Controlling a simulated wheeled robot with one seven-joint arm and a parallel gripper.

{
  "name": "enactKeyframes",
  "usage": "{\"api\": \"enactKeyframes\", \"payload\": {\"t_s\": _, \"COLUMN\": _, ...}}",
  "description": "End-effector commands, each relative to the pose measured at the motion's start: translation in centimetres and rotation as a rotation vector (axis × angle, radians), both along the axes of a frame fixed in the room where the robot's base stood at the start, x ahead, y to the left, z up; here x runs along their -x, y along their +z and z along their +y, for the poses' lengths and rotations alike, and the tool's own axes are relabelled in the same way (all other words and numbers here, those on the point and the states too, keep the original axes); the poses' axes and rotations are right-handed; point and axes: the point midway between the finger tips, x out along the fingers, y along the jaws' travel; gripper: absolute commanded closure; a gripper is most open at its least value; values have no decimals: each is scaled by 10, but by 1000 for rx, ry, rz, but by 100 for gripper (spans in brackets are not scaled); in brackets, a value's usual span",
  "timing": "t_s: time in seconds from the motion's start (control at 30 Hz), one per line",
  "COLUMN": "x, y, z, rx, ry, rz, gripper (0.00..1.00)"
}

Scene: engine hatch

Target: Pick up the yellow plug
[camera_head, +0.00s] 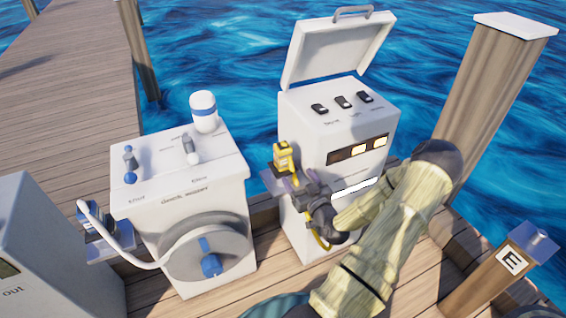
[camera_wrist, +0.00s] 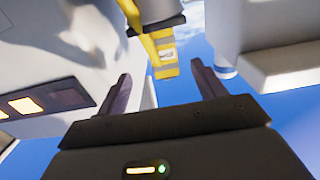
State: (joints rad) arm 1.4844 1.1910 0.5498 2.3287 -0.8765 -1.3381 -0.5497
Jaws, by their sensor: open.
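The yellow plug (camera_head: 284,157) stands upright at the left side of the white cabinet with the raised lid, with a dark part on it. In the wrist view the plug (camera_wrist: 163,58) is yellow with a pale label and shows beyond and between my fingers. My gripper (camera_head: 297,184) is at the cabinet's left side, just below and right of the plug. In the wrist view my gripper (camera_wrist: 161,75) is open, with a finger on each side of the plug and no visible contact. The plug's lower part is partly hidden by my gripper in the head view.
The white cabinet (camera_head: 350,123) carries black switches and lit windows. A small grey shelf (camera_head: 272,183) juts from its side. A yellow cable (camera_head: 319,240) hangs below my gripper. Another white machine (camera_head: 140,195) with a blue-handled dial stands left. Wooden posts (camera_head: 485,90) stand right.

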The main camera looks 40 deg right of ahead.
Motion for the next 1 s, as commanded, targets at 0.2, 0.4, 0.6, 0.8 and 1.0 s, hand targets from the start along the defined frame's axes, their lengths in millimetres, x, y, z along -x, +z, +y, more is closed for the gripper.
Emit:
{"api": "enactKeyframes", "payload": {"t_s": 0.2, "x": -38, "y": 0, "z": -9, "rx": 0, "ry": 0, "rz": -2, "gripper": 31}}
{"api": "enactKeyframes", "payload": {"t_s": 0.4, "x": -58, "y": 0, "z": -14, "rx": -1, "ry": -1, "rz": -1, "gripper": 31}}
{"api": "enactKeyframes", "payload": {"t_s": 0.6, "x": -59, "y": 0, "z": -14, "rx": -1, "ry": -1, "rz": 0, "gripper": 31}}
{"api": "enactKeyframes", "payload": {"t_s": 0.8, "x": -64, "y": 1, "z": -15, "rx": -1, "ry": 0, "rz": 0, "gripper": 31}}
{"api": "enactKeyframes", "payload": {"t_s": 1.0, "x": -92, "y": 3, "z": -18, "rx": 0, "ry": 0, "rz": -3, "gripper": 31}}
